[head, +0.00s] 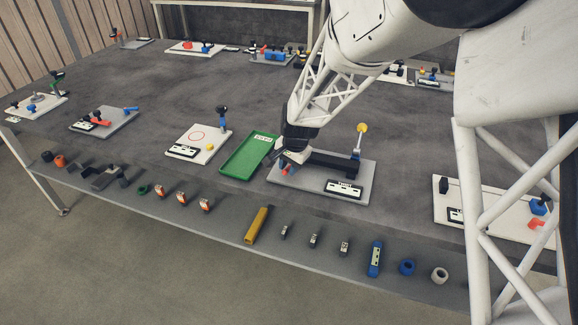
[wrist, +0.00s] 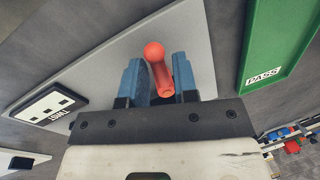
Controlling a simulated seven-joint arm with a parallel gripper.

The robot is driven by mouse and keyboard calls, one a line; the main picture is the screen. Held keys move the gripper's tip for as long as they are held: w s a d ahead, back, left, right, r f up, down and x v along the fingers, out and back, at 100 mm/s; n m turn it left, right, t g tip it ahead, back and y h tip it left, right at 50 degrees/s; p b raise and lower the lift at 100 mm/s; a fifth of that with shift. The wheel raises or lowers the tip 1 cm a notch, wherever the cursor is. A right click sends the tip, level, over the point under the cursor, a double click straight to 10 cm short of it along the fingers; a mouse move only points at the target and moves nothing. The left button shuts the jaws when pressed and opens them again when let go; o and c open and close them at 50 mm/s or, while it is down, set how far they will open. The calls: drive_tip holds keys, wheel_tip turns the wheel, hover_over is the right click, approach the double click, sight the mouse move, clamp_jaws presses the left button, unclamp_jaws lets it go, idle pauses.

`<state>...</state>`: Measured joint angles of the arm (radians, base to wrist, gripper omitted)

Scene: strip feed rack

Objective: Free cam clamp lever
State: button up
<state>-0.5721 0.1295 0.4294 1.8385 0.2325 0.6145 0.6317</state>
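A red lever with a round knob end (wrist: 158,66) stands over a grey plate in the wrist view. In the head view a small red part of it (head: 284,169) shows at the left end of the grey base plate (head: 320,193). My gripper (wrist: 160,80) has its two blue fingers apart, one on each side of the lever. A narrow gap shows between the lever and the left finger; contact on the right side is hard to tell. In the head view my gripper (head: 287,159) is low over the plate, and the wrist hides part of the clamp.
A black bar (head: 333,163) lies along the plate, with a yellow-topped post (head: 361,130) at its right end. A green tray (head: 233,174) marked PASS stands close on the left. A front shelf holds several small parts, including a yellow block (head: 257,224).

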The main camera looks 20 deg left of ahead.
drive_tip(key=shift+r, duration=0.1)
wheel_tip(320, 180, up, 7)
drive_tip(key=d, duration=0.1)
drive_tip(key=shift+s+d+r, duration=0.2)
drive_tip(key=shift+d, duration=0.05)
idle(0.5)
drive_tip(key=shift+d, duration=0.1)
idle(0.5)
drive_tip(key=s+d+r, duration=0.3)
drive_tip(key=d+r, duration=0.1)
drive_tip(key=d, duration=0.4)
drive_tip(key=s+d+r+n+t, duration=0.1)
drive_tip(key=s+d+r, duration=0.3)
drive_tip(key=d, duration=0.4)
drive_tip(key=s+d+r, duration=0.3)
drive_tip(key=d+r, duration=0.2)
drive_tip(key=d, duration=0.3)
drive_tip(key=s+d+h, duration=0.1)
drive_tip(key=s+d, duration=0.7)
drive_tip(key=s, duration=0.3)
drive_tip(key=s+d+r+n+t+h, duration=0.1)
drive_tip(key=s+d, duration=0.8)
drive_tip(key=s, duration=0.1)
drive_tip(key=shift+s+r+n, duration=0.15)
drive_tip(key=shift+s+n, duration=0.15)
drive_tip(key=shift+s, duration=0.05)
